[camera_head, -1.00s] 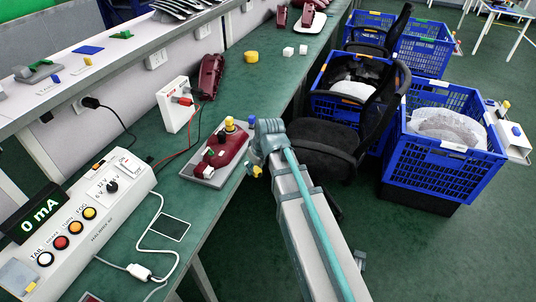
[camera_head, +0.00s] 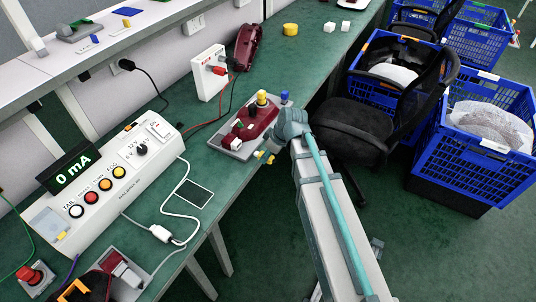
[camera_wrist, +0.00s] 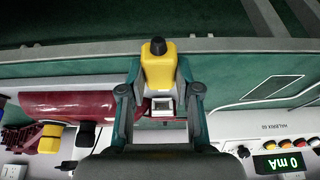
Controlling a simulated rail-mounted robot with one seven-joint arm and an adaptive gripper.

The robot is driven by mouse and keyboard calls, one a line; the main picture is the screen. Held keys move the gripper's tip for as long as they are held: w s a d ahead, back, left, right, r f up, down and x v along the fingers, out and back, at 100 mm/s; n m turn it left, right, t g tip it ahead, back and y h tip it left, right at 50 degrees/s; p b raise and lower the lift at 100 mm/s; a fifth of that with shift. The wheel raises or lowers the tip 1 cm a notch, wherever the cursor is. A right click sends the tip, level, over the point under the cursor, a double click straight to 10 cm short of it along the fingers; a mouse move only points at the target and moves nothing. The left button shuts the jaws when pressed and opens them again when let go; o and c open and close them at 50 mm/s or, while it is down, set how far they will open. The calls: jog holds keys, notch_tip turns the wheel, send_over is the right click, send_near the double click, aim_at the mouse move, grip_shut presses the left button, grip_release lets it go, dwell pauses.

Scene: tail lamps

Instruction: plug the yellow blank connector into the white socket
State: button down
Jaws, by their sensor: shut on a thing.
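My gripper (camera_wrist: 160,88) is shut on the yellow blank connector (camera_wrist: 158,67), which has a black tip. In the head view my gripper (camera_head: 268,157) is beside the front right corner of the lamp's grey tray, mostly hidden by my wrist, with a bit of yellow showing. A small white socket (camera_wrist: 162,106) shows between my fingers in the wrist view, close to the connector; I cannot tell whether they touch. In the head view a white block (camera_head: 240,144), likely this socket, sits at the front of the dark red tail lamp (camera_head: 256,121).
Yellow and blue knobs (camera_head: 284,96) stand at the lamp. A white control box (camera_head: 115,175) reads 0 mA. A white cable with a plug (camera_head: 160,233) lies near the table's front edge. A black chair (camera_head: 350,130) and blue crates (camera_head: 470,150) stand at the right.

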jog(key=shift+w+a, duration=0.5)
jog(key=shift+a, duration=0.3)
jog(key=shift+w+a, duration=0.45)
jog(key=shift+a, duration=0.3)
jog(key=shift+w+a, duration=0.5)
jog(key=shift+a, duration=0.3)
jog(key=shift+w+a, duration=0.15)
jog(key=shift+a, duration=0.05)
jog(key=shift+w+a, duration=0.35)
jog(key=shift+a, duration=0.2)
jog(key=shift+w+a, duration=0.3)
jog(key=shift+a, duration=0.2)
jog(key=c, duration=0.7)
grip_release()
jog(key=shift+r, duration=0.1)
jog(key=v, duration=1.2)
jog(key=shift+a, duration=0.1)
